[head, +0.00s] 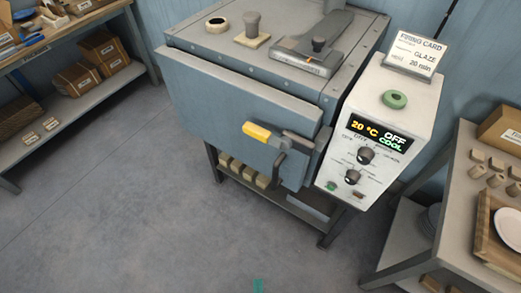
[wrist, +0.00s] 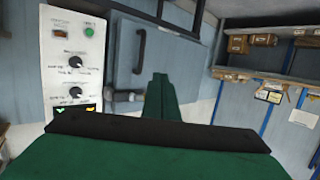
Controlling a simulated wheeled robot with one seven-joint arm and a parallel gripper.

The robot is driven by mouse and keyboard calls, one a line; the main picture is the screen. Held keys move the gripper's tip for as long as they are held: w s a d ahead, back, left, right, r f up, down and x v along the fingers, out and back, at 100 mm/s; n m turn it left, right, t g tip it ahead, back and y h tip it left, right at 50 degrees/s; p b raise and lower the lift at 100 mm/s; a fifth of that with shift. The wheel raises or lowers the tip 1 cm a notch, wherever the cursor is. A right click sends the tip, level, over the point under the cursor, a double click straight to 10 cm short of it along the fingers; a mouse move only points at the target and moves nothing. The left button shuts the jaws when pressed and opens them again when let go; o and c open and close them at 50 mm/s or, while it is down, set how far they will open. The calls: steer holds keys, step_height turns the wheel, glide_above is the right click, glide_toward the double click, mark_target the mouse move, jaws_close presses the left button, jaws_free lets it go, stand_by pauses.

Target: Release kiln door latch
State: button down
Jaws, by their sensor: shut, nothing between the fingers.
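The grey kiln door (head: 225,122) stands across the front of the kiln in the head view. Its latch has a yellow grip (head: 258,132) on the left and a dark grey arm (head: 298,140) reaching toward the door's right edge. A dark bar handle (head: 279,168) hangs below it. In the wrist view the door (wrist: 180,62) appears upside down, and the bar handle (wrist: 138,40) shows on it. My green gripper (wrist: 160,92) is shut and empty, apart from the door. It hides the yellow grip there. Only a green tip shows at the bottom of the head view (head: 258,285).
The white control box (head: 345,165) right of the door reads 20 °C, OFF, COOL. A work table (head: 455,230) stands at the right and shelves (head: 80,90) at the left. The floor (head: 130,215) before the kiln is clear.

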steer(key=w+a+f+n+t+h, duration=0.1)
steer(key=w+a+n+t+h, duration=0.1)
steer(key=w+n+h, duration=0.6)
steer(key=w+a+f+n+t+h, duration=0.1)
steer(key=w+n+t+h, duration=0.3)
steer(key=w+n, duration=1.6)
steer(key=w+h, duration=0.3)
steer(key=shift+w+a+n+h, duration=0.15)
steer(key=shift+a+n+h, duration=0.25)
steer(key=shift+w+r, duration=0.1)
